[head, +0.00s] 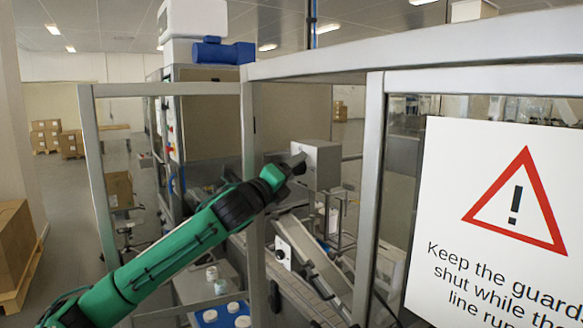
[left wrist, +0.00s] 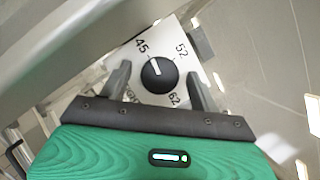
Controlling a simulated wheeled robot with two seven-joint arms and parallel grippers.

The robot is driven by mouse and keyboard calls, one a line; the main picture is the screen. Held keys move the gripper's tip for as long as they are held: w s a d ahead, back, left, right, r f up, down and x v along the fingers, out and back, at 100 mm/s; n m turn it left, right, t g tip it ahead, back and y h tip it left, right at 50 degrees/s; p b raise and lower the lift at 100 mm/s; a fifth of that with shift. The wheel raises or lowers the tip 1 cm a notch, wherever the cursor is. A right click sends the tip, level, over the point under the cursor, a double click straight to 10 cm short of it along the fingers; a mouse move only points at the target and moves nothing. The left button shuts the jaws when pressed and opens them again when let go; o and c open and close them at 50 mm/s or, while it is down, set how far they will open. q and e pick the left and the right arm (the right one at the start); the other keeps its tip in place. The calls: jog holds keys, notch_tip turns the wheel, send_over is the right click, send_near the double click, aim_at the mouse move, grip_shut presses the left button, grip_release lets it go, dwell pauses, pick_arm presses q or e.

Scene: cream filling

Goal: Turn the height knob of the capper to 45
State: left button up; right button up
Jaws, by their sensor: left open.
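The height knob (left wrist: 158,75) is a round black dial on a white plate in the left wrist view. Labels 45, 52 and 62 show around it; another label at lower left is partly hidden. Its white pointer line points up and slightly left, between 45 and 52 and closer to 45. My left gripper (left wrist: 157,70) is open, one finger on each side of the knob with visible gaps. In the head view my left gripper (head: 298,163) is at the grey box (head: 322,167) inside the machine frame. The right gripper is not in view.
A metal guard frame (head: 248,185) stands close around my left arm. A warning sign (head: 500,225) hangs on the right guard panel. A white plate with a black dial (head: 282,252) is lower on the line. A blue tray (head: 210,318) holds white-lidded jars.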

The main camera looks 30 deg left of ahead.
pick_arm(q)
jog(key=c, duration=1)
jog(key=shift+n+y+p, duration=0.4)
jog(key=shift+n+p, duration=0.3)
jog(key=shift+n, duration=0.3)
jog(key=o, duration=1)
jog(key=shift+s, duration=0.1)
